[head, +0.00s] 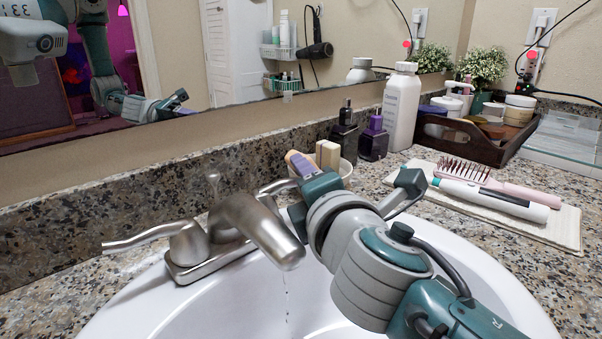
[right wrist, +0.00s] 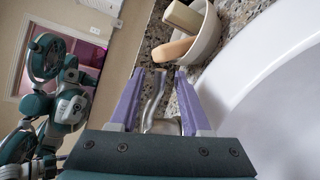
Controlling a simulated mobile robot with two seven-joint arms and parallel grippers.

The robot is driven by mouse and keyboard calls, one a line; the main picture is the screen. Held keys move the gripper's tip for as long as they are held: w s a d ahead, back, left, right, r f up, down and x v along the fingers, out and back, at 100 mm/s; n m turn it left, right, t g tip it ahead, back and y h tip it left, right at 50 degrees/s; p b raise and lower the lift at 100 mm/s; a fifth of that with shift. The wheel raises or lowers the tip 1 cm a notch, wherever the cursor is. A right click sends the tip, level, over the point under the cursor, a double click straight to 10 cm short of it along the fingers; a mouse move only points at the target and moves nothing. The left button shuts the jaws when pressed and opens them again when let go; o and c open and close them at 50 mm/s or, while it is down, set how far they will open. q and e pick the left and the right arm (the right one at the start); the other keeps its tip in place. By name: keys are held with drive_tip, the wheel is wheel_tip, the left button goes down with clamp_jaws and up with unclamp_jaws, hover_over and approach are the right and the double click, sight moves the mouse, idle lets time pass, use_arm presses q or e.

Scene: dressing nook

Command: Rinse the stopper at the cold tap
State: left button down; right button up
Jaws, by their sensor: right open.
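The brushed-metal tap (head: 255,228) stands at the back of the white sink (head: 235,305). Thin, broken water falls from its spout. Its left lever (head: 145,236) points left. The right lever (head: 277,187) reaches to my right gripper; in the right wrist view this lever (right wrist: 153,100) lies between the purple fingers of my right gripper (right wrist: 160,80). The fingers are open, with visible space beside the lever. My right arm hides part of the sink. I do not see the stopper or my left gripper directly.
Behind the right gripper is a white bowl (right wrist: 207,38) holding a beige block and a tan piece. Dark bottles (head: 373,139), a white bottle (head: 402,107) and a brown tray (head: 478,142) stand right. A brush and white-teal device lie on a cloth (head: 562,225). A mirror lines the back.

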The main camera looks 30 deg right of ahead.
drive_tip(key=shift+o, duration=0.7)
wheel_tip(320, 180, up, 13)
drive_tip(key=p, duration=0.9)
drive_tip(key=shift+s+a, duration=0.2)
drive_tip(key=shift+s, duration=0.1)
drive_tip(key=r+p, duration=0.1)
drive_tip(key=r, duration=0.1)
drive_tip(key=r+p, duration=0.1)
drive_tip(key=r, duration=0.1)
drive_tip(key=w+r+p, duration=0.1)
drive_tip(key=r, duration=0.1)
drive_tip(key=shift+d+r, duration=0.2)
drive_tip(key=shift+r, duration=0.1)
drive_tip(key=shift+c, duration=0.7)
use_arm(q)
wheel_tip(320, 180, up, 12)
drive_tip(key=shift+r, duration=0.2)
use_arm(e)
drive_tip(key=shift+s+r, duration=0.15)
drive_tip(key=shift+r, duration=0.15)
drive_tip(key=shift+f, duration=0.1)
